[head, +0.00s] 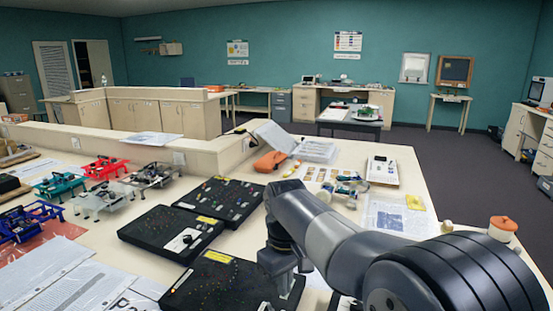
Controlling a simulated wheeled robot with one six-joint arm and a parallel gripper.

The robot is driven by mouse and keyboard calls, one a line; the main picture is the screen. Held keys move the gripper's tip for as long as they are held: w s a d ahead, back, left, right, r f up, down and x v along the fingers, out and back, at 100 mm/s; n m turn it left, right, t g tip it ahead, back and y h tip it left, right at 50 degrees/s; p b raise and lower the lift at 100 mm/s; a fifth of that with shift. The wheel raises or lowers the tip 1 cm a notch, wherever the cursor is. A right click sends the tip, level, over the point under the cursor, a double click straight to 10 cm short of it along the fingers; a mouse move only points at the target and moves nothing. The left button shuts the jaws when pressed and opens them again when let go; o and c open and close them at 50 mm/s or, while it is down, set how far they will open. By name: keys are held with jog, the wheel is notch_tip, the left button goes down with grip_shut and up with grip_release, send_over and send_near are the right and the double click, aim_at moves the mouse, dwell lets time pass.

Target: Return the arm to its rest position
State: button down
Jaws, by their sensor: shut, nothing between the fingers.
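My arm reaches in from the lower right of the head view and bends down over the table (345,151). My gripper (284,284) points down at its end, low over the right part of the nearest black board (212,285). The fingers look close together and nothing shows between them. The arm hides part of that board and the table behind it. I cannot tell whether the fingertips touch the board.
Two more black boards (150,238) (237,190) lie behind. Red (104,167), teal (60,184), clear and blue small frames stand at the left. An orange case (269,161), papers (395,219) and an orange-lidded jar (503,226) lie right. Open floor (460,170) shows beyond.

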jog(key=shift+r+p, duration=0.4)
jog(key=shift+r, duration=0.3)
jog(key=shift+f, duration=0.15)
